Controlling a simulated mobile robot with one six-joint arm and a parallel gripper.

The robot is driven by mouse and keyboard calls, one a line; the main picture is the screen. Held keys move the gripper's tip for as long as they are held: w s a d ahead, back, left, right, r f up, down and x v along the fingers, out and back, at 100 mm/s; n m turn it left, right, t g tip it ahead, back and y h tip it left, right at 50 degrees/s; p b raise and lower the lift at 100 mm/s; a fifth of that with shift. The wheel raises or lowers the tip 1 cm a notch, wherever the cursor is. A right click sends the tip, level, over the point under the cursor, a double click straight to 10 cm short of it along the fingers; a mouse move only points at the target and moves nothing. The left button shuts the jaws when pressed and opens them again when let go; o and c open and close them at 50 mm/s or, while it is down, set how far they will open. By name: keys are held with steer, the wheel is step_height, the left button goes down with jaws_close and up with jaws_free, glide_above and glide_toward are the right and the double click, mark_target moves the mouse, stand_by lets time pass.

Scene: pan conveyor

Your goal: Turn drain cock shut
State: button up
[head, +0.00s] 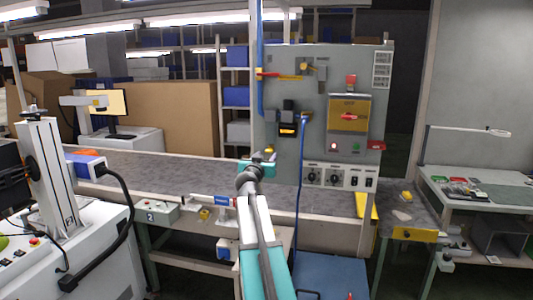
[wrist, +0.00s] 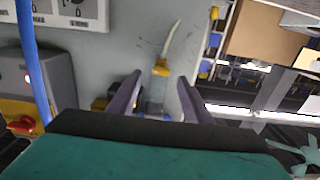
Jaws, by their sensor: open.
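A small yellow fitting (wrist: 160,68), which looks like the drain cock, is on the grey panel in the wrist view. A pale curved tube or lever (wrist: 173,40) extends from it, and a bluish part (wrist: 157,104) adjoins it. My gripper (wrist: 159,80) is open, with one finger on either side of the fitting; I cannot tell whether either touches it. In the head view my gripper (head: 262,161) is at the lower left of the panel, and the arm and gripper largely hide the cock. How far it is turned cannot be read.
The panel (head: 325,85) carries a yellow switch box (head: 348,113), dials (head: 311,177) and an upper valve with a yellow lever (head: 304,67). A blue hose (head: 299,190) hangs to the right of my gripper. The grey conveyor (head: 160,169) runs below and left.

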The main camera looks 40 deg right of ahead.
mark_target(269, 151)
steer(key=shift+p+x, duration=0.65)
steer(key=shift+x, duration=1.75)
steer(key=c, duration=1)
steer(key=shift+a, duration=0.2)
steer(key=shift+c, duration=0.3)
steer(key=shift+r, duration=0.1)
